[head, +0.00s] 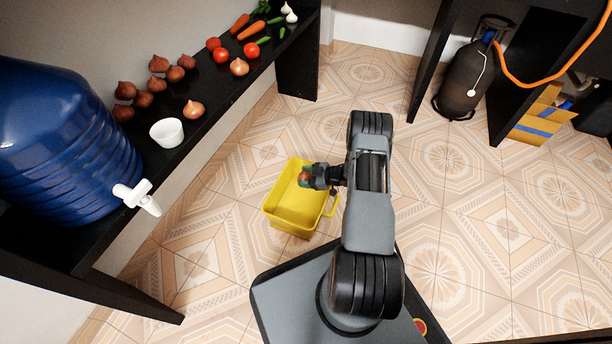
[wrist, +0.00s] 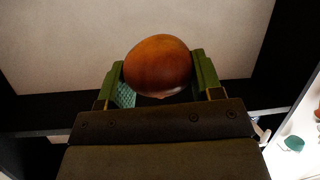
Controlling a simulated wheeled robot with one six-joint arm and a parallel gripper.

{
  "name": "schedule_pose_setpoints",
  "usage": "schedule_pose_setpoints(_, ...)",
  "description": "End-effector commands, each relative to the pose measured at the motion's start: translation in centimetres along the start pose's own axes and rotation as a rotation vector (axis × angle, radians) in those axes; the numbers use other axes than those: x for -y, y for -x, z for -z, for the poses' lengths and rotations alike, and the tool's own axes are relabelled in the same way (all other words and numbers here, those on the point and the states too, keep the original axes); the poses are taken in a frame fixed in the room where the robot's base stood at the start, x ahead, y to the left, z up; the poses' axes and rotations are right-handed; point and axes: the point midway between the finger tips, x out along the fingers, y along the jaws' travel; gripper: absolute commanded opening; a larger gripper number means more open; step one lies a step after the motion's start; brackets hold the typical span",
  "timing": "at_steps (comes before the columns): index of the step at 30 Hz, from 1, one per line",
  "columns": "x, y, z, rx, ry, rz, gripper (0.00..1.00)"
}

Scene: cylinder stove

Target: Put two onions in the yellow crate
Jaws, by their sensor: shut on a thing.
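The yellow crate (head: 283,218) stands on the tiled floor in the head view, left of my arm. My gripper (head: 306,177) is over or at the crate's upper right part; its exact height is hard to tell. It is shut on a round brown onion (wrist: 158,65), which sits between the two green fingers in the wrist view. The part of the crate floor that shows looks bare; the rest is hidden by my gripper. Several brown onions (head: 143,99) lie on the black shelf, with a lighter onion (head: 194,109) and another (head: 239,67) apart from them.
The black shelf (head: 225,105) also bears a white bowl (head: 167,133), tomatoes (head: 221,54), carrots (head: 251,30) and a large blue barrel (head: 65,140) with a white tap. A dark gas cylinder (head: 466,80) stands at the back right. The floor (head: 225,240) around the crate is clear.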

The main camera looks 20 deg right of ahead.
Motion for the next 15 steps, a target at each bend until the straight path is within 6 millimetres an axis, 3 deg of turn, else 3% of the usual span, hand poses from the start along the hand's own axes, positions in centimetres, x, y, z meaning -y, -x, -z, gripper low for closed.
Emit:
schedule_pose_setpoints(3,0.15,-0.44,-1.04,0.0,0.0,0.0,0.35)
schedule_pose_setpoints(12,0.14,-0.46,-1.07,0.0,0.001,-0.001,0.35)
schedule_pose_setpoints(13,0.14,-0.46,-1.06,0.0,0.001,-0.001,0.62)
schedule_pose_setpoints(15,0.15,-0.46,-1.06,0.0,0.001,-0.001,0.68)
